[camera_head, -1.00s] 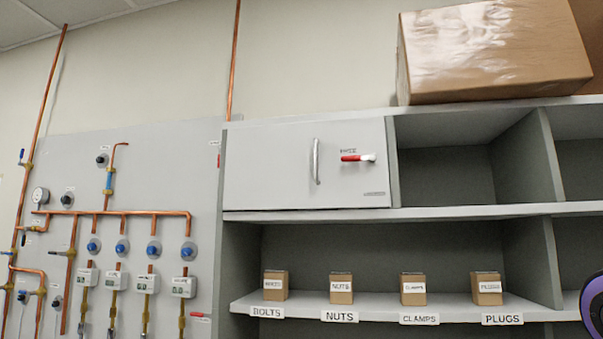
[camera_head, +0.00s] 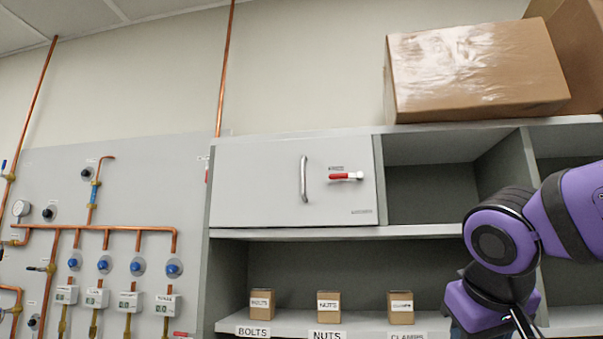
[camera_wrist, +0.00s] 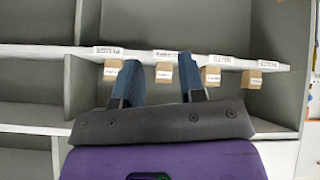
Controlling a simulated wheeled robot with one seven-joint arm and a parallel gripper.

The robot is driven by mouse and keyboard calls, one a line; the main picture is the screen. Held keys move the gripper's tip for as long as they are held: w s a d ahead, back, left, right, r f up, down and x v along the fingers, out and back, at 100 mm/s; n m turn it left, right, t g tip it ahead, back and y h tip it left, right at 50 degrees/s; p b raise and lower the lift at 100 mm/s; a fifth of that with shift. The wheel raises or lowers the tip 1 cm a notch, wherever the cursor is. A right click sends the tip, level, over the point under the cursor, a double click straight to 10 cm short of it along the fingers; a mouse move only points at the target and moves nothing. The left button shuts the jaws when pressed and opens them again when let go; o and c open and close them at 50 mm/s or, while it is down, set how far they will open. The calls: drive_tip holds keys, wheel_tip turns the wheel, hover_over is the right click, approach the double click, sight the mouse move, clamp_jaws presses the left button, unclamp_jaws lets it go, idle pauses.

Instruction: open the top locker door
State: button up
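The top locker door (camera_head: 255,185) is a flat pale grey panel at the upper left of the shelving in the head view, and it looks shut. An upright silver handle (camera_head: 304,179) stands on its right half. A red-handled latch (camera_head: 345,176) lies level to the right of the handle. My gripper (camera_wrist: 158,75) is open in the wrist view, its two blue-grey fingers apart with nothing seen held between them. In the head view my arm is at the lower right, right of and below the door, and the fingertips are not clear.
A large brown carton (camera_head: 475,70) rests on top of the shelving. Small boxes labelled bolts (camera_head: 261,304) and nuts (camera_head: 328,307) stand on the shelf below the door. An open compartment (camera_head: 430,190) is right of it. Copper pipes (camera_head: 110,229) and valves cover the wall panel at left.

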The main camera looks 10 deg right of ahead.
drive_tip(key=w+a+r+t+h, duration=0.1)
drive_tip(key=w+a+r+t, duration=0.1)
drive_tip(key=w+a+r, duration=0.35)
drive_tip(key=w+a+r+t, duration=0.25)
drive_tip(key=w+r, duration=0.35)
drive_tip(key=r, duration=0.4)
drive_tip(key=m+t+y, duration=0.1)
drive_tip(key=t, duration=0.5)
approach(304, 170)
drive_tip(key=w, duration=0.3)
drive_tip(key=w+d, duration=0.1)
drive_tip(key=w, duration=0.6)
drive_tip(key=shift+w+d+r, duration=0.15)
drive_tip(key=shift+w, duration=0.15)
clamp_jaws()
